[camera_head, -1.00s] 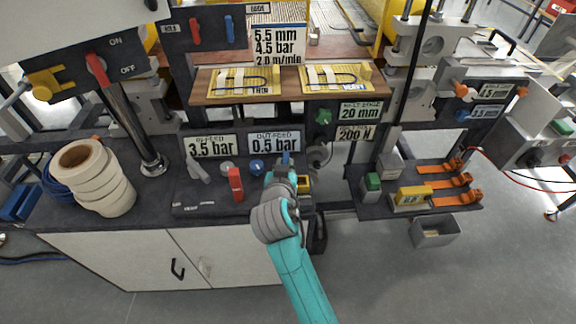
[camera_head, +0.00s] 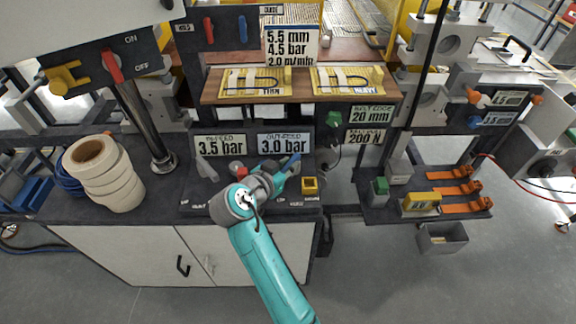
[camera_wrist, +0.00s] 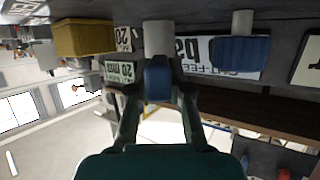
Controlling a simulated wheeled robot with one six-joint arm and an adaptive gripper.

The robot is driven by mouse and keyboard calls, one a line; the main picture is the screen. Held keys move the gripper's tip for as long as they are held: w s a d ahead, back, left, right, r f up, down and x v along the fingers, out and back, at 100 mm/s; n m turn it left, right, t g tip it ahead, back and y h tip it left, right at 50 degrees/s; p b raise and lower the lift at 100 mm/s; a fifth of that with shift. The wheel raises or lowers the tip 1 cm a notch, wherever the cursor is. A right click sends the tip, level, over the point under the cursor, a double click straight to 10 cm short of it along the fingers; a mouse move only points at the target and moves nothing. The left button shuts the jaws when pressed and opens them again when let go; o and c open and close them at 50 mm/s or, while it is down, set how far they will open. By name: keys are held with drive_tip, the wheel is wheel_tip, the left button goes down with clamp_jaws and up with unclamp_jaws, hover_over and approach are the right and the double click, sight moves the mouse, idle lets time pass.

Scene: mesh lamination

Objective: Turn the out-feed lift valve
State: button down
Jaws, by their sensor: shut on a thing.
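The out-feed lift valve's blue lever (camera_head: 293,162) shows in the head view below the out-feed display (camera_head: 285,145), which reads 3.0 bar. It leans to the right. My gripper (camera_head: 283,174) reaches it from below and left. In the wrist view, the blue handle (camera_wrist: 158,80) sits between the two fingers of my gripper (camera_wrist: 160,98), which are shut on it. A grey stem rises above the handle in that picture. My wrist hides part of the valve panel in the head view.
The in-feed display (camera_head: 219,146) reads 3.5 bar, with a grey lever (camera_head: 205,168) below it. A red knob (camera_head: 241,173) is close to my wrist. A yellow block (camera_head: 310,186) stands just right of my gripper. White tape rolls (camera_head: 115,185) are at the left.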

drive_tip(key=shift+f, duration=0.1)
drive_tip(key=c, duration=1.1)
unclamp_jaws()
drive_tip(key=v, duration=1.2)
